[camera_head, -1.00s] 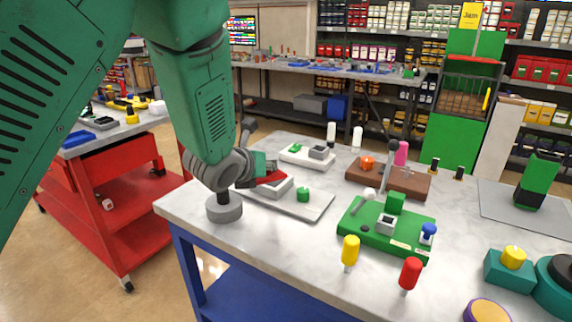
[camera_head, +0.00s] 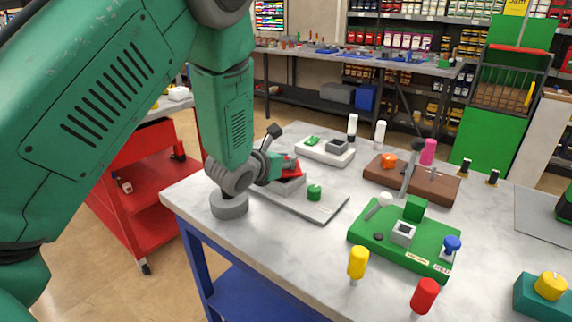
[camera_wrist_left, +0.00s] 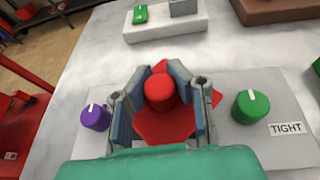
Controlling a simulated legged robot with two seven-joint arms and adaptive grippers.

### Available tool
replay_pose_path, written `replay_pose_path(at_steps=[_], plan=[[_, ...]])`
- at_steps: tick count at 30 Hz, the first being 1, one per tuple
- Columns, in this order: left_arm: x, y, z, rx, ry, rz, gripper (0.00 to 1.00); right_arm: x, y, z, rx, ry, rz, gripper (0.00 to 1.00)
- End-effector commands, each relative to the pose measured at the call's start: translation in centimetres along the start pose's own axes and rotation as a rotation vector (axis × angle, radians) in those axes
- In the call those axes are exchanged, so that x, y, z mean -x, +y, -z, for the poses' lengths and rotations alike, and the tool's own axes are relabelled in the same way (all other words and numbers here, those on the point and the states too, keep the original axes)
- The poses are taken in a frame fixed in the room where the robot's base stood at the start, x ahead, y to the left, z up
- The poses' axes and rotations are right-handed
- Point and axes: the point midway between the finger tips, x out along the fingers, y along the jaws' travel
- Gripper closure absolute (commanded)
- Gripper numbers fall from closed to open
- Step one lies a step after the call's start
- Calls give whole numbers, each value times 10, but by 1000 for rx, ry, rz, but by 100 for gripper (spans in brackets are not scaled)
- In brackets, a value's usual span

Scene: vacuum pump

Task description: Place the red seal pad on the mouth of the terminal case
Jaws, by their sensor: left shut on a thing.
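The red seal pad (camera_head: 293,168) is held at my left gripper (camera_head: 279,165), directly over the grey box-shaped terminal case (camera_head: 290,186) on a flat grey plate (camera_head: 322,210). In the left wrist view, the pad is a red square (camera_wrist_left: 160,124) with a round red knob between the two fingers. My left gripper (camera_wrist_left: 160,78) is shut on that knob. The pad covers the case's mouth; I cannot tell whether they touch. A green knob (camera_wrist_left: 251,106) and a purple knob (camera_wrist_left: 96,116) stand on the plate either side. My right gripper is not in view.
A white block (camera_head: 325,152) lies behind the plate. A green base (camera_head: 420,245) with a lever and a brown base (camera_head: 413,182) lie to the right. A grey round disc (camera_head: 229,205) shows by my left wrist.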

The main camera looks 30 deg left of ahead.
Motion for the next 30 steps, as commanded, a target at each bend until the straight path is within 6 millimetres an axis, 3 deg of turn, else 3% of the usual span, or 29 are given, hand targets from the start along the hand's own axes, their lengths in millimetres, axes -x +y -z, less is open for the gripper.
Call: replay_pose_path(at_steps=[2,11,12,13,30], plan=[[-4,3,11,5,0,-1,100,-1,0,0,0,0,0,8],[-5,4,13,4,-1,0,100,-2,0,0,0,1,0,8],[-5,4,13,4,-1,-1,76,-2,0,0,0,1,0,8],[-4,3,12,3,-1,-1,65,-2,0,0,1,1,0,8],[-4,3,12,4,0,0,65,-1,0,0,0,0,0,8]])
